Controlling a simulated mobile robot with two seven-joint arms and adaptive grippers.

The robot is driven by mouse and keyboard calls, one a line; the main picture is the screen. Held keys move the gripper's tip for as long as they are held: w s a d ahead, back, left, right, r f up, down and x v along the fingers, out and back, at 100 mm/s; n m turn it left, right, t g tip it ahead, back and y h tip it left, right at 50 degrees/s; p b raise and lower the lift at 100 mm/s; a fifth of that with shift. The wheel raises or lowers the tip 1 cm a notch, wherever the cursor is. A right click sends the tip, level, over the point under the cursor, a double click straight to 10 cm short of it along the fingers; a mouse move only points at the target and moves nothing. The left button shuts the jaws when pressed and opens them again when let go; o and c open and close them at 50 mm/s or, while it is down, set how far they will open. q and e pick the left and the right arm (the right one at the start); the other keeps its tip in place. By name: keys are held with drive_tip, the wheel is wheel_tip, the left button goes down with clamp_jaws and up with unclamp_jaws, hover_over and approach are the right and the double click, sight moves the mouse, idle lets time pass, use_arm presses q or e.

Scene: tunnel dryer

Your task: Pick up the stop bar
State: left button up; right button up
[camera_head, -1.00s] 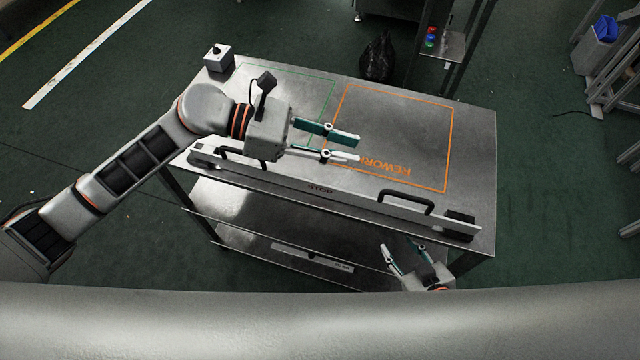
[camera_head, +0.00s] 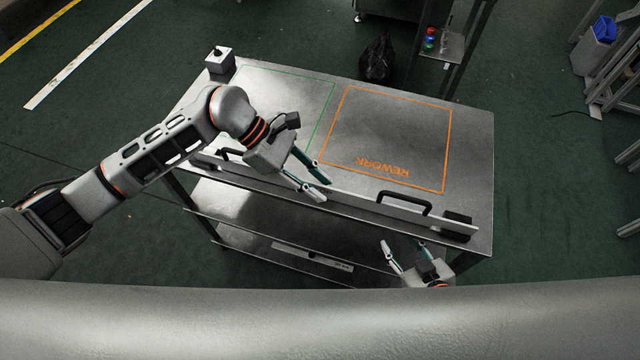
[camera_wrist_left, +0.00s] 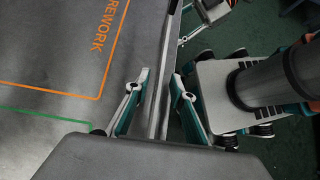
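The stop bar (camera_head: 358,203) is a long, pale grey bar lying along the front edge of the metal table. It has a black handle (camera_head: 405,200) near its right end and another near its left end (camera_head: 230,153), partly behind my left arm. My left gripper (camera_head: 322,188) is open over the bar's middle and hides the STOP lettering. In the left wrist view the bar (camera_wrist_left: 163,85) shows between the spread fingers; I cannot tell whether they reach down around it. My right gripper (camera_head: 403,247) is open and empty in front of the table, below the right handle.
The table top (camera_head: 470,130) is bare, with an orange REWORK outline (camera_head: 450,130) and a green outline. A small button box (camera_head: 219,60) stands at its back left corner. A lower shelf (camera_head: 235,205) lies under the top. A black bag (camera_head: 377,58) sits behind the table.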

use_arm(q)
drive_tip(key=shift+s+d+f, duration=0.1)
drive_tip(key=shift+d+f, duration=0.2)
drive_tip(key=shift+f, duration=0.05)
clamp_jaws()
drive_tip(key=shift+r, duration=0.25)
